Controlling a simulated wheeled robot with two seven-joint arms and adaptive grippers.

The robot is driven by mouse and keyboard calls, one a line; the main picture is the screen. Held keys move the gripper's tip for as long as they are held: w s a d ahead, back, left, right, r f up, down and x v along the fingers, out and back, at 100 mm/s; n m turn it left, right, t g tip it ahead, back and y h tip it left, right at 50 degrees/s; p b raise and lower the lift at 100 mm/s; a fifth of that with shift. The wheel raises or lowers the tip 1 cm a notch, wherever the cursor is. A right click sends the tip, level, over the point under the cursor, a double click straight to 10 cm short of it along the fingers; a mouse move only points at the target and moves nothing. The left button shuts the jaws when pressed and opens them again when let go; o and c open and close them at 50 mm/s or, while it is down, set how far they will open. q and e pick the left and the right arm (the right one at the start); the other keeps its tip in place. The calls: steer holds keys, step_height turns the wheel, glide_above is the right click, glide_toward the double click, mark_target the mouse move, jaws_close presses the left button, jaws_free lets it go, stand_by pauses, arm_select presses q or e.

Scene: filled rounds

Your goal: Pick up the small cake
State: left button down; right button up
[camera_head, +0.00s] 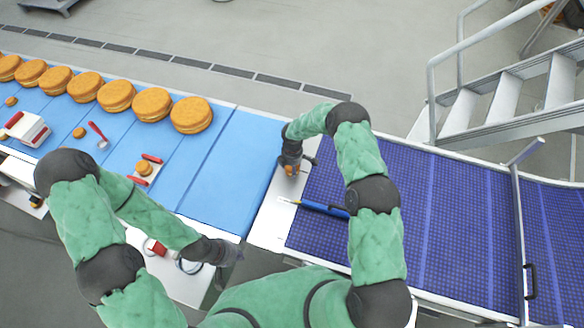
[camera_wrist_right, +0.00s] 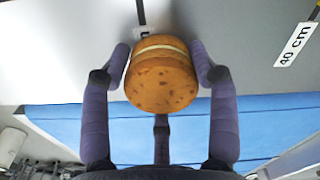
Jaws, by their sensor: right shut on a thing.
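My right gripper (camera_head: 291,167) is over the white strip between the blue belt and the purple mat. In the right wrist view its fingers (camera_wrist_right: 163,62) are shut on a small round cake (camera_wrist_right: 162,85), brown with a pale filling layer. The held small cake (camera_head: 289,171) shows only as a small orange patch in the head view. Whether it touches the strip I cannot tell. Other small cakes lie on the blue belt, one (camera_head: 144,168) between red-handled tools and another (camera_head: 79,132) further left. My left gripper (camera_head: 228,254) is by the belt's front edge; its fingers are unclear.
Several large cakes (camera_head: 191,115) line the far side of the blue belt (camera_head: 238,155). A blue tool (camera_head: 323,208) with a thin tip lies on the purple mat (camera_head: 430,215), near my right arm. Metal stairs (camera_head: 505,100) stand behind the mat.

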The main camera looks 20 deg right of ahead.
steer(key=shift+r, duration=0.4)
step_height(320, 180, up, 2)
steer(key=shift+w+b, duration=0.15)
steer(key=shift+b, duration=0.4)
steer(key=s+r, duration=0.2)
steer(key=r, duration=0.1)
steer(key=s+r+b, duration=0.1)
steer(key=s+r, duration=0.2)
steer(key=shift+s+a+r, duration=0.15)
steer(key=shift+a+r, duration=0.05)
steer(key=s+r, duration=0.1)
steer(key=s, duration=0.2)
steer(key=s+r+b, duration=0.1)
steer(key=s, duration=0.2)
steer(key=s+r, duration=0.1)
steer(key=s, duration=0.2)
steer(key=shift+a+r, duration=0.35)
steer(key=shift+r, duration=0.05)
steer(key=shift+w, duration=0.1)
